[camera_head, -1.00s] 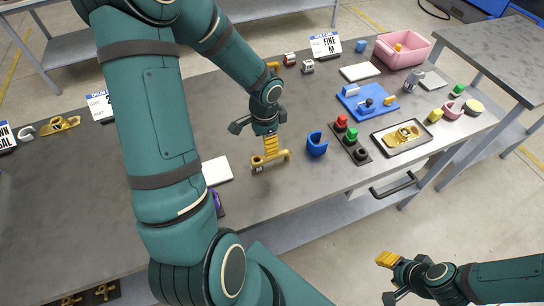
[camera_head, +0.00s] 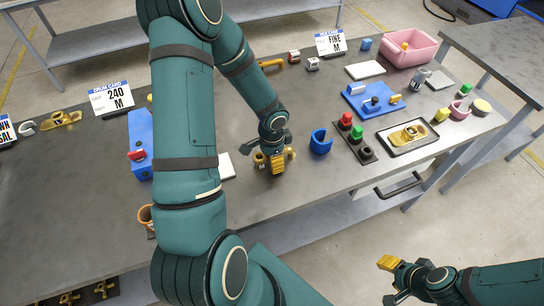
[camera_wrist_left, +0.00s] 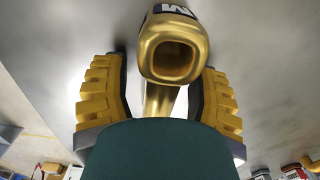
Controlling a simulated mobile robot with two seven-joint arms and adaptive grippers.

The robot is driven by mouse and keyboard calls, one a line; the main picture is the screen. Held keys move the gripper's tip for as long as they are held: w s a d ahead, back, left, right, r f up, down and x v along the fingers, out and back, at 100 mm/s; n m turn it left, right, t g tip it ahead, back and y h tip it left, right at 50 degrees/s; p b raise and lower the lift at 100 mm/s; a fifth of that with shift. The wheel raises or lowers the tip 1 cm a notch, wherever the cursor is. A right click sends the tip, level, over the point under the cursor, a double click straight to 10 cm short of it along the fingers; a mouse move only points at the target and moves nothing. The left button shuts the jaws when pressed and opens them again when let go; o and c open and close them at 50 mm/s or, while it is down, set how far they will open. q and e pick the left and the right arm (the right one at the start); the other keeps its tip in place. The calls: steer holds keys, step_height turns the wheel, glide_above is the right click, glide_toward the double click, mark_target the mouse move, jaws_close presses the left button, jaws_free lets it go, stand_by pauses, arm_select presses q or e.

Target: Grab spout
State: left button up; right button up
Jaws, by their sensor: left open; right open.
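The gold spout (camera_head: 260,158) lies on the grey table under my left gripper, which hides its middle. A dark label with a white M is on one end. In the left wrist view the spout (camera_wrist_left: 172,50) shows its square open mouth, lying between two yellow ribbed fingers. My left gripper (camera_head: 277,163) is open around it, with a visible gap on each side of the mouth. The rear part of the spout is hidden by the wrist. My right gripper (camera_head: 388,264) is open and empty, away from the table at lower right.
A blue curved holder (camera_head: 320,142) stands just right of the spout. Beyond it are a dark strip (camera_head: 368,156) with red, green and black knobs and a tray (camera_head: 395,148) with a gold part. A white pad (camera_head: 227,167) lies left, partly behind my arm.

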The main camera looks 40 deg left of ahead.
arm_select(q)
jaws_close()
steer(key=shift+r, duration=0.1)
